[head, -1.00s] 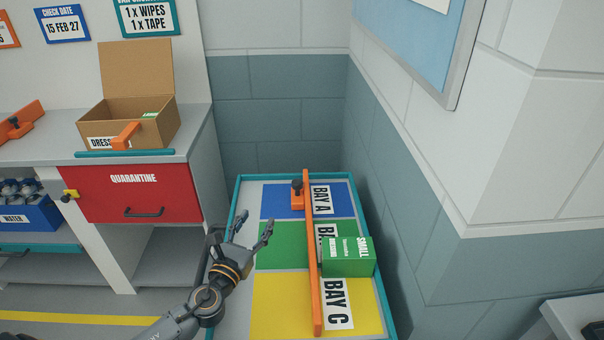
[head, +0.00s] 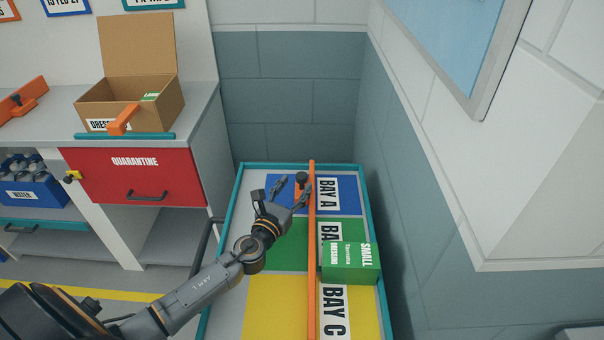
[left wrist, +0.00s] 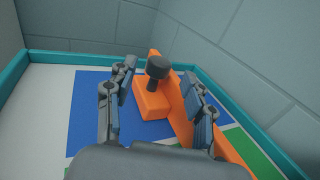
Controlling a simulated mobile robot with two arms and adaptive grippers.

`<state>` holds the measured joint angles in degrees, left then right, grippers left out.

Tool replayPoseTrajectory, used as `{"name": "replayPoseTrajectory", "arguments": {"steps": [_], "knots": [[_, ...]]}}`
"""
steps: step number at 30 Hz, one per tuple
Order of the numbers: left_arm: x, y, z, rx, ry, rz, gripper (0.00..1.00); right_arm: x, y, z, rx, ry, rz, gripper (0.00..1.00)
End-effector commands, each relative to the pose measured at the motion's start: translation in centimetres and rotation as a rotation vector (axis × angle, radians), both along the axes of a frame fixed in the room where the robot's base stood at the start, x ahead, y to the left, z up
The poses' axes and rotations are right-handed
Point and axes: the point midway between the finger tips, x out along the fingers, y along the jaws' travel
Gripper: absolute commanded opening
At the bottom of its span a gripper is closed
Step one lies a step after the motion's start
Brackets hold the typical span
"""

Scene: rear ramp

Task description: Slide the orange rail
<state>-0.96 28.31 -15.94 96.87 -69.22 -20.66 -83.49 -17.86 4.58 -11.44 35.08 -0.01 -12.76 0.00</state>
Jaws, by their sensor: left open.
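The orange rail (head: 312,270) lies lengthwise along the tray, across the blue, green and yellow bays. A dark knob (head: 302,179) stands on an orange block at its far end. My left gripper (head: 291,186) is open beside the knob. In the left wrist view the knob (left wrist: 158,67) and its orange block stand between the open fingers (left wrist: 160,90), with visible gaps on both sides. A green box labelled small dressing (head: 350,263) sits right of the rail, at or very near it. My right gripper is out of view.
The teal-rimmed tray (head: 240,200) stands in a corner between tiled walls. To the left are a counter with an open cardboard box (head: 130,95), a red quarantine drawer (head: 130,178) and a blue water crate (head: 45,207).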

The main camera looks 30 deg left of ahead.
Motion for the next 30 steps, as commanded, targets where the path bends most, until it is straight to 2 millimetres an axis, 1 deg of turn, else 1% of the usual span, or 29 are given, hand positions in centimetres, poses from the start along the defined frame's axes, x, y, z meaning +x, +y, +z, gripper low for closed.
{"name": "replayPoseTrajectory", "arguments": {"steps": [1,3,6,9,13,21,23,24,26,27,29,30], "knots": [[1.1,0.1,0.1,-0.001,-0.002,0.002,0.53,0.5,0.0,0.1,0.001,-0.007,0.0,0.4],[2.3,0.2,0.1,0.0,-0.003,0.002,0.53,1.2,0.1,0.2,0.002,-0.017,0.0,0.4],[3.6,0.2,0.0,0.0,-0.001,0.002,0.53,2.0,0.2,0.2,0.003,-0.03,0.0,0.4],[4.5,0.3,0.0,0.0,-0.001,0.001,0.53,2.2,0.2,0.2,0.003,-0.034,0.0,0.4],[5.1,0.3,0.0,0.001,0.0,0.0,0.53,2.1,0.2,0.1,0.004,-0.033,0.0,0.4],[5.2,0.3,0.0,0.001,0.0,0.0,0.53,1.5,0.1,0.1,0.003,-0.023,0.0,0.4],[5.2,0.3,0.0,0.0,0.0,0.0,0.41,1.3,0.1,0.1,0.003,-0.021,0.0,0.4],[5.2,0.3,0.0,0.0,0.0,0.0,0.33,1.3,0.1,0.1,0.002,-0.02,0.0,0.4],[5.2,0.3,0.0,0.0,0.0,0.0,0.21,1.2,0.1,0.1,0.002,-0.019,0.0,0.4],[5.2,0.3,0.0,0.0,0.0,0.0,0.13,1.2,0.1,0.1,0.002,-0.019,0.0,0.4],[5.2,0.3,0.0,0.0,0.0,0.0,0.0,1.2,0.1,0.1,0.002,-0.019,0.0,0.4],[5.2,0.3,0.0,0.0,0.0,0.0,0.0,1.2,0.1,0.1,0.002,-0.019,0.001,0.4]]}}
